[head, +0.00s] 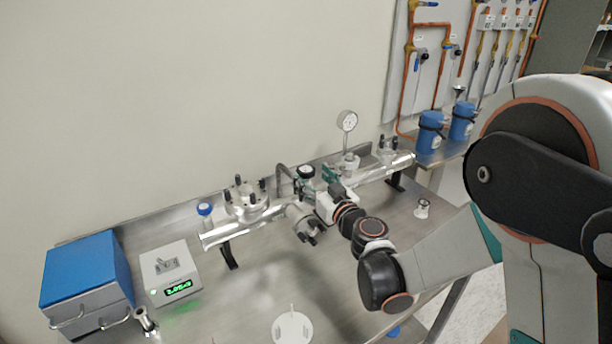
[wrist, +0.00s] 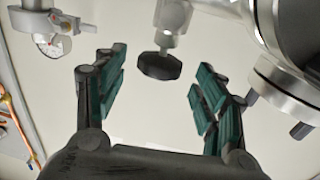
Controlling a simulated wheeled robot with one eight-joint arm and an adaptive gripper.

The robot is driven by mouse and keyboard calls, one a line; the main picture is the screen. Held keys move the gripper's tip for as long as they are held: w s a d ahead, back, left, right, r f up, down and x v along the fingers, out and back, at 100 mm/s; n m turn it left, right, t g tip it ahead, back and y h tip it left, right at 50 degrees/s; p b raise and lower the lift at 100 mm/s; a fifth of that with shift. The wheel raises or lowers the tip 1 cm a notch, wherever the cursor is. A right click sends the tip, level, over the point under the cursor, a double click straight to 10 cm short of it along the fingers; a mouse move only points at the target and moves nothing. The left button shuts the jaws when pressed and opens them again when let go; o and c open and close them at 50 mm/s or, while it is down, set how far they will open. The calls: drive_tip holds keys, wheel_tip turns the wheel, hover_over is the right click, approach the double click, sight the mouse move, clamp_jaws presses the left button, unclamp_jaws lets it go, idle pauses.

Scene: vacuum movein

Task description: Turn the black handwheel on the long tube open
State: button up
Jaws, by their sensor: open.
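The long clear and metal tube (head: 222,233) lies raised above the steel bench, running from lower left to upper right. The black handwheel (head: 306,171) stands near the middle of the tube. In the wrist view the handwheel (wrist: 160,66) is a dark faceted disc on a pale stem. My gripper (head: 314,179) is open beside the handwheel, its green-padded fingers partly hidden in the head view. In the wrist view my gripper (wrist: 158,88) has one finger on each side of the handwheel, with a visible gap on both sides. The handwheel shows toward the tips.
A round gauge (head: 347,121) rises right of the handwheel; it also shows in the wrist view (wrist: 52,44). A flanged fitting with black bolts (head: 246,200) is on the left. A digital scale (head: 170,273) and blue box (head: 86,272) occupy the bench's left.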

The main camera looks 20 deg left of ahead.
sight(311, 176)
drive_tip(key=shift+b+x, duration=0.45)
drive_tip(key=shift+x, duration=1.65)
drive_tip(key=c, duration=1.1)
